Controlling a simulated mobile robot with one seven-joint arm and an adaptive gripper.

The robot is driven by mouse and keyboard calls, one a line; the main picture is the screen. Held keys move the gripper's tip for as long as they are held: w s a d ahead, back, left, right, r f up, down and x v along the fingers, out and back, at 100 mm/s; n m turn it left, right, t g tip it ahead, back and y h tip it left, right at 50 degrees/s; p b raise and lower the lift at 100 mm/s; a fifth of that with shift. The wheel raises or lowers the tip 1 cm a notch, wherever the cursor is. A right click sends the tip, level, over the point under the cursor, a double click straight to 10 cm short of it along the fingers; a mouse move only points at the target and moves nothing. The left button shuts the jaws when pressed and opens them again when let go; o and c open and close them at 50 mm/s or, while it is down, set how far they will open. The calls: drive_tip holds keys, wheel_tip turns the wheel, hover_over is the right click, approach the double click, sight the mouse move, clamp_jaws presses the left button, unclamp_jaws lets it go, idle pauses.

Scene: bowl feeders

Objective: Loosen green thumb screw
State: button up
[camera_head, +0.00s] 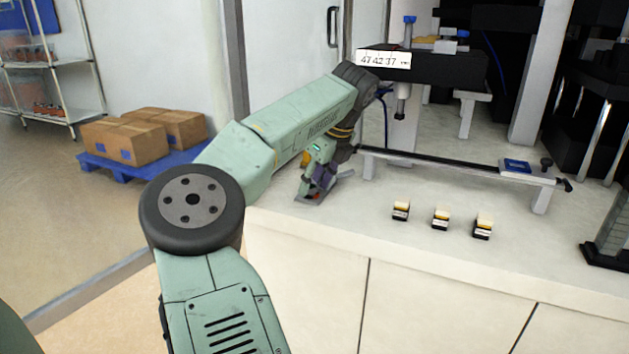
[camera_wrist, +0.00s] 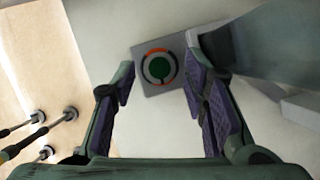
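The green thumb screw (camera_wrist: 159,68) shows in the wrist view as a round green knob in a dark ring, with an orange-red arc around it. It sits on a square grey plate (camera_wrist: 181,45) on the pale counter. My gripper (camera_wrist: 160,63) is open and empty, its purple-padded fingers to the left and right of the knob in the picture. I cannot tell the height gap between fingertips and knob. In the head view my gripper (camera_head: 318,180) points down over the plate (camera_head: 337,185) at the counter's left end; the screw is mostly hidden there.
A long rail (camera_head: 450,160) on short legs runs right of my gripper. A black machine body (camera_head: 440,68) with a counter display stands behind. Three small yellow-and-black blocks (camera_head: 440,218) lie on the counter (camera_head: 370,225). Boxes (camera_head: 125,140) on a blue pallet stand on the floor.

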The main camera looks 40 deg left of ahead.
drive_tip(key=shift+o, duration=0.2)
drive_tip(key=v, duration=1.2)
